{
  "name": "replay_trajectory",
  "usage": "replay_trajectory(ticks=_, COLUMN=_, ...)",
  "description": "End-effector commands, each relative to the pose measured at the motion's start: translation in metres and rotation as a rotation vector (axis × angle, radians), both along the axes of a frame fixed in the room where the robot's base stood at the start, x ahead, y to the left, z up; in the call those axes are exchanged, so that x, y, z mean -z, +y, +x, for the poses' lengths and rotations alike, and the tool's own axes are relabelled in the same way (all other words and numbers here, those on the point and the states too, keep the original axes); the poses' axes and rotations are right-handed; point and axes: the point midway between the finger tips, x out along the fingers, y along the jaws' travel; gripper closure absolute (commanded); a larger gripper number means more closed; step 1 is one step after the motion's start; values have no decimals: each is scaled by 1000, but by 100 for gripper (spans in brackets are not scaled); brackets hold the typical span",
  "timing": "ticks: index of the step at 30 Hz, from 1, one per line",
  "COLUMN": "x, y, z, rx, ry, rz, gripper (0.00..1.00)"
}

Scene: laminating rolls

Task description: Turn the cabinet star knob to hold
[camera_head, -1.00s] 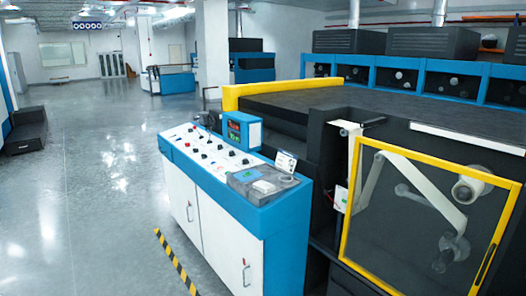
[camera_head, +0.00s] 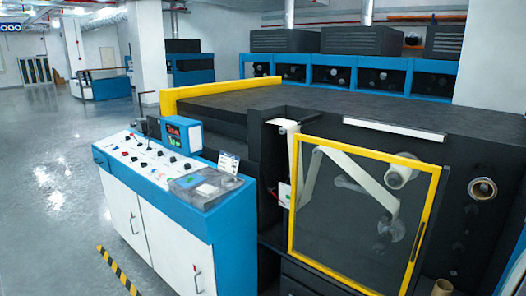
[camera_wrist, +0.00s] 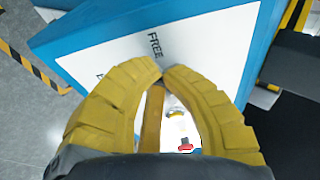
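In the wrist view my gripper (camera_wrist: 163,72) has two yellow ribbed fingers whose tips come together, with nothing visible held between them. Beyond the tips is a white panel face (camera_wrist: 205,35) with a blue border and the printed word FREE (camera_wrist: 155,45). Another printed mark lies to its left, partly hidden by a finger. Small red and yellow parts (camera_wrist: 185,147) show in the gap between the fingers; I cannot tell what they are. I cannot make out the star knob. In the head view a blue and white control cabinet (camera_head: 135,215) stands at left centre; my gripper is not in that view.
A large dark machine with a yellow-framed guard (camera_head: 350,148) stands to the cabinet's right. Yellow-black floor tape (camera_head: 115,268) runs in front of the cabinet. Open grey floor (camera_head: 50,220) lies at left. Floor tape (camera_wrist: 35,65) also shows in the wrist view.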

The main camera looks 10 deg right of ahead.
Motion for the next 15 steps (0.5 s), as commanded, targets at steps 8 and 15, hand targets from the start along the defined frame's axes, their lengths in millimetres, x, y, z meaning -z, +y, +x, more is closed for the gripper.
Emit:
replay_trajectory(ticks=8, x=-6, y=-5, z=3, rx=-2, ry=-1, rz=-2, gripper=100)
replay_trajectory(ticks=15, x=-9, y=-9, z=4, rx=-2, ry=-1, rz=0, gripper=100)
